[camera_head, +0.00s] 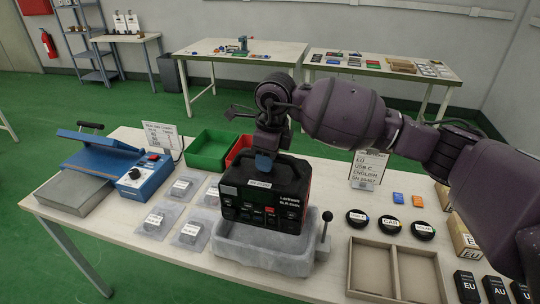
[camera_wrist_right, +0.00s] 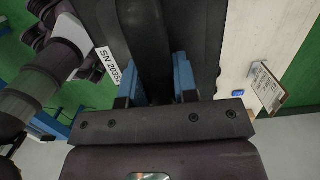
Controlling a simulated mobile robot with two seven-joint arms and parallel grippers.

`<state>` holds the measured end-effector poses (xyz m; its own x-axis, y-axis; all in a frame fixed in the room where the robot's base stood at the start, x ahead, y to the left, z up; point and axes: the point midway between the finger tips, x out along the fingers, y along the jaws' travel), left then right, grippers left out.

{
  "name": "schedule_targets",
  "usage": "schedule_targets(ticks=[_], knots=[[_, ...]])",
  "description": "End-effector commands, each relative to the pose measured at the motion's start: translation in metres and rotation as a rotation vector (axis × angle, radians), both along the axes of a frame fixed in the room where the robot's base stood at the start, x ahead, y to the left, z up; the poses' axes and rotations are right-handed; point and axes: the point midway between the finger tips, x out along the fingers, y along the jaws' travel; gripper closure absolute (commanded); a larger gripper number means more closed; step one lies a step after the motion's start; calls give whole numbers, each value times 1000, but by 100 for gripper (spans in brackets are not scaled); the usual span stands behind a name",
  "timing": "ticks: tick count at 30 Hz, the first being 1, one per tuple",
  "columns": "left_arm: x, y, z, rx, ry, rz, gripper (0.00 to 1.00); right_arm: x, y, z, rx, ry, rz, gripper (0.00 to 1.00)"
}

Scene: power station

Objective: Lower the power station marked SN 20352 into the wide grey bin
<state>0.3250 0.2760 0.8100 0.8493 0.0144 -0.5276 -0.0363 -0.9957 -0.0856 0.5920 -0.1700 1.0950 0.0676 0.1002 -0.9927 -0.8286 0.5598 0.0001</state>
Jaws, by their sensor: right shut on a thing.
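The black power station (camera_head: 265,203), with red side trim and a "Lorbent" front panel, is upright over the wide grey bin (camera_head: 262,257). Its lower edge is at the level of the bin's rim, and I cannot tell whether it touches the bottom. My right gripper (camera_head: 264,163) is shut on its top handle. In the right wrist view the blue fingers (camera_wrist_right: 157,82) are on both sides of the dark handle (camera_wrist_right: 148,45). A white label (camera_wrist_right: 107,66) beside it reads SN 2035, with its last digit unclear. My left gripper is not in view.
A lever with a black knob (camera_head: 326,217) stands at the bin's right. Left are bagged parts (camera_head: 190,230) and a blue sealer (camera_head: 145,178). Behind are a green bin (camera_head: 208,150) and a red bin (camera_head: 238,149). Right are black discs (camera_head: 390,224) and a divided tray (camera_head: 395,270).

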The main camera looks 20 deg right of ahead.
Motion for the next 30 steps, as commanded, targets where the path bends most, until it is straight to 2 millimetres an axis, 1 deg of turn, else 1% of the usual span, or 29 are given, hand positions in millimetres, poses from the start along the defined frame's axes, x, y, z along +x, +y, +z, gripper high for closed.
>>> schedule_targets(ticks=[1, 5, 20, 30], knots=[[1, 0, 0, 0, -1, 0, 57, 1, 1, 2, 4, -8, 1, 100], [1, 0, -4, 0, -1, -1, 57, 1, 1, -6, 4, -6, 1, 100], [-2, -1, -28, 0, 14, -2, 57, 1, 1, -47, 4, -6, 1, 100], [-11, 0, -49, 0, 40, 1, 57, 2, 1, -74, 5, -7, 1, 100]])
